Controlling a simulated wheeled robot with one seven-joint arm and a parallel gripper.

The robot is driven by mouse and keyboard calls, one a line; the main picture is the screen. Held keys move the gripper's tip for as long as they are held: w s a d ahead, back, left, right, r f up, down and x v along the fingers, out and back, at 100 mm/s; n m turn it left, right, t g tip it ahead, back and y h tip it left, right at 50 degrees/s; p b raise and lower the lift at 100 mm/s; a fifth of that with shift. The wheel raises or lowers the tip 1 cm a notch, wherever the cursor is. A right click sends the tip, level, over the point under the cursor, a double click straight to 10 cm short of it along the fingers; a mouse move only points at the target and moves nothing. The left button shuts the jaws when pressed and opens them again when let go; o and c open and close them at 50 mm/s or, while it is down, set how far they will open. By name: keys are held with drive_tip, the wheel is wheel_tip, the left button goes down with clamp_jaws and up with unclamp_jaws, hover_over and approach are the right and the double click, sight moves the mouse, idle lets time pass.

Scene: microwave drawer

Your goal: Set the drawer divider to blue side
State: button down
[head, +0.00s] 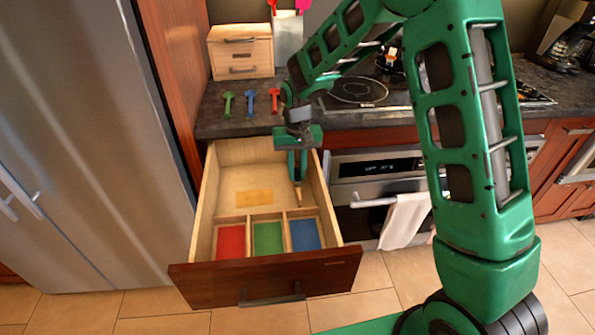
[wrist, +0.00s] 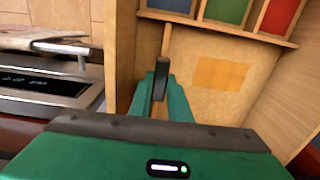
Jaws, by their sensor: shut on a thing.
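The wooden drawer (head: 208,205) is pulled open. Its front holds a red compartment (head: 231,242), a green compartment (head: 267,238) and a blue compartment (head: 305,234). My gripper (head: 297,178) reaches down into the drawer's right side, behind the blue compartment. In the wrist view my gripper (wrist: 160,85) is shut on a thin wooden piece, which looks like the divider (wrist: 166,40). The divider also shows below the fingers in the head view (head: 298,197). It lines up with the blue compartment (wrist: 172,5). My fingers hide part of it.
A tan patch (head: 254,198) marks the drawer floor, which is otherwise clear to the left. Green, blue and red tools (head: 250,102) lie on the dark counter behind. The oven (head: 375,166) with a towel (head: 404,220) is right; the fridge (head: 80,150) is left.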

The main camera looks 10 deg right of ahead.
drive_tip(key=c, duration=1.6)
unclamp_jaws()
drive_tip(key=shift+d, duration=0.4)
drive_tip(key=shift+c, duration=0.2)
drive_tip(key=shift+a, duration=0.15)
wheel_tip(320, 180, up, 11)
drive_tip(key=shift+w+f, duration=0.1)
